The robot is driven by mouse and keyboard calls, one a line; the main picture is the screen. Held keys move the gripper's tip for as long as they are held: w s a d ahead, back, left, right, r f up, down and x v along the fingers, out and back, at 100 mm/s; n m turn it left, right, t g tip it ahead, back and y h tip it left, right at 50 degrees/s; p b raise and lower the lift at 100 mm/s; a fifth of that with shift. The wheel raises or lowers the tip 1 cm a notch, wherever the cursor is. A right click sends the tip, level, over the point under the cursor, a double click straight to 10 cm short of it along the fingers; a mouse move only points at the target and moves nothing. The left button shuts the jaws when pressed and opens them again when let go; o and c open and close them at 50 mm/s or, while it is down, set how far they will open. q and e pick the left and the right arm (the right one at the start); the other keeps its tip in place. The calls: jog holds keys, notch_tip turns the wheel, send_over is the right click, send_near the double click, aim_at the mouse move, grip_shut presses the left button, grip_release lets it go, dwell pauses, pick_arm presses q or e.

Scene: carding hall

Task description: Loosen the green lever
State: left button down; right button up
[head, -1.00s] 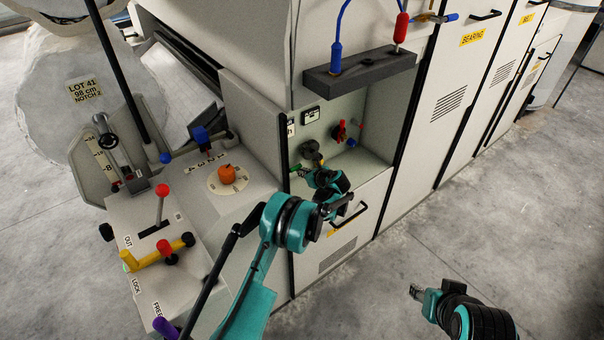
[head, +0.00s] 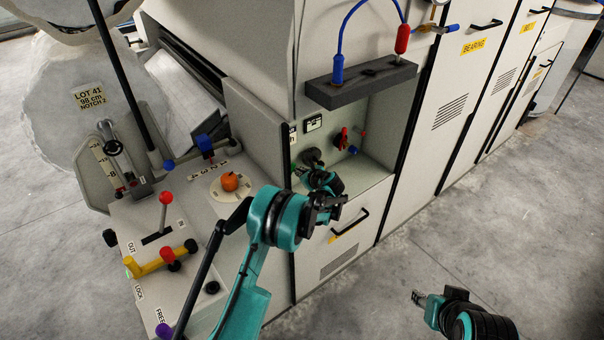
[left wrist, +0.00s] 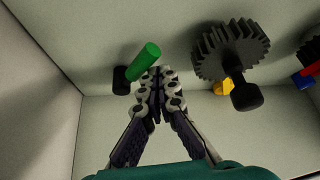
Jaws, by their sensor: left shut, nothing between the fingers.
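The green lever (left wrist: 144,60) sticks out from a black hub (left wrist: 121,80) on the pale back wall of a recess, in the left wrist view. Its free end points up and to the right. My left gripper (left wrist: 157,74) is shut and empty, its tips just right of and below the lever's free end; I cannot tell whether they touch. In the head view my left gripper (head: 302,171) is inside the recess at its left side, and the lever is mostly hidden there. My right gripper (head: 418,297) hangs over the floor, away from the machine.
A dark gear (left wrist: 230,48) with a black knob (left wrist: 246,96) is right of the lever. A red handle (head: 344,137) is farther right in the recess. A dark shelf block (head: 361,84) overhangs it. Left is a console with a red-knobbed lever (head: 166,198) and an orange knob (head: 230,182).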

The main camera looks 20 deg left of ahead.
aim_at(290, 170)
pick_arm(q)
jog(key=shift+s+a+r, duration=0.45)
jog(key=shift+s+a, duration=0.05)
jog(key=shift+s, duration=0.1)
jog(key=shift+s+a+r, duration=0.4)
jog(key=shift+s+a, duration=0.1)
jog(key=shift+s, duration=0.1)
jog(key=shift+s+a+n, duration=0.25)
jog(key=shift+s+n, duration=0.05)
jog(key=shift+n, duration=0.1)
pick_arm(e)
jog(key=shift+w+f, duration=0.1)
jog(key=shift+f, duration=0.05)
pick_arm(q)
jog(key=shift+s+a, duration=0.1)
jog(key=shift+a, duration=0.1)
pick_arm(e)
jog(key=shift+d, duration=0.1)
